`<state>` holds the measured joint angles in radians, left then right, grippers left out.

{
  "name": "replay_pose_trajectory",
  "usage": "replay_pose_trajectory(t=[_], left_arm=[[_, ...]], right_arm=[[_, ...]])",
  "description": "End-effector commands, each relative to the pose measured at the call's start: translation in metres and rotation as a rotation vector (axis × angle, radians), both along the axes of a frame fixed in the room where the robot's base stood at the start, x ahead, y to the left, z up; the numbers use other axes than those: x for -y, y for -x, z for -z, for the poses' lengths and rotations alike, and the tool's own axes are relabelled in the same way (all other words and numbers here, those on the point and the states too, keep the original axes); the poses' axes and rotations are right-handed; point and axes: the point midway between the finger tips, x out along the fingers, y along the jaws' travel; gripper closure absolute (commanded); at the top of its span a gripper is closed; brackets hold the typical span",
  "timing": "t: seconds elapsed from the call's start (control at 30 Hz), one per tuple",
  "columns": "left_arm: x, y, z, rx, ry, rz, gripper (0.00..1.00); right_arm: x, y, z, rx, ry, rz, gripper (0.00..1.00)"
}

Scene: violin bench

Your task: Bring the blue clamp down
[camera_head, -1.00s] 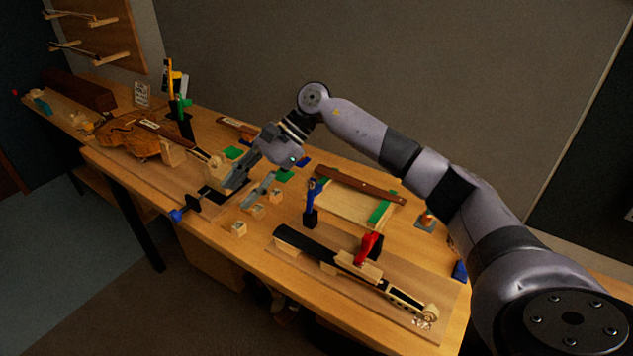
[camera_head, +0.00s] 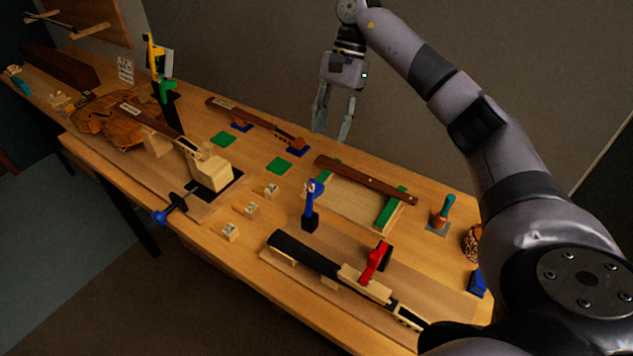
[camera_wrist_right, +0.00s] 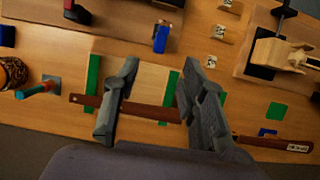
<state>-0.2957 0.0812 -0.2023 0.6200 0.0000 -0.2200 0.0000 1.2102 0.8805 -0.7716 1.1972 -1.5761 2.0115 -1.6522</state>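The blue clamp (camera_head: 311,203) stands upright in a small dark holder on the bench, left of the red clamp (camera_head: 376,262). It also shows at the top middle of the right wrist view (camera_wrist_right: 161,40). My right gripper (camera_head: 332,134) points down near the back edge of the bench, behind and apart from the blue clamp. In the right wrist view its fingers are spread with nothing between them (camera_wrist_right: 160,66). My left gripper is in neither view.
A brown bar (camera_head: 365,180) lies across green-edged supports near my right gripper. The red clamp sits on a violin neck in front. A blue-knobbed screw (camera_head: 170,209) sticks out at the bench's front edge. Small wooden blocks (camera_head: 251,209) and a green-handled tool (camera_head: 443,210) stand nearby.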

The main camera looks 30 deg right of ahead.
Motion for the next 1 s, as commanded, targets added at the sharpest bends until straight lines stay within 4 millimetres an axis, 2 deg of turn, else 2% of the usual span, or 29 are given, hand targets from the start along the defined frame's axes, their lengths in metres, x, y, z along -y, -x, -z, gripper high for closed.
replay_pose_trajectory(t=[0.03,0.1,0.2,0.27,0.5,0.6,0.8,1.0], left_arm=[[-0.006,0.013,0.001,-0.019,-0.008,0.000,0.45],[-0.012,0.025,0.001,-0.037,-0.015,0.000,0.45],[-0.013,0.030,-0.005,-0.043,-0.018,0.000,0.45],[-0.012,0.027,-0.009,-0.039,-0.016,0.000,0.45],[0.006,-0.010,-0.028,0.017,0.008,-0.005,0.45],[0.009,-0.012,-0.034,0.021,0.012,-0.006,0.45],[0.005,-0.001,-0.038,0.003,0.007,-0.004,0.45],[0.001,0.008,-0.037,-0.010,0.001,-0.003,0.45]], right_arm=[[-0.004,0.002,0.011,-0.005,-0.001,-0.003,0.62],[-0.009,0.004,0.023,-0.005,-0.001,-0.003,0.62],[-0.015,0.007,0.038,-0.007,0.000,-0.001,0.62],[-0.020,0.009,0.050,-0.005,0.000,-0.001,0.62],[-0.038,0.016,0.096,-0.005,-0.002,-0.001,0.62],[-0.044,0.018,0.111,-0.003,-0.002,-0.002,0.62],[-0.050,0.020,0.130,-0.002,-0.001,0.001,0.62],[-0.051,0.020,0.135,0.000,-0.001,0.000,0.62]])
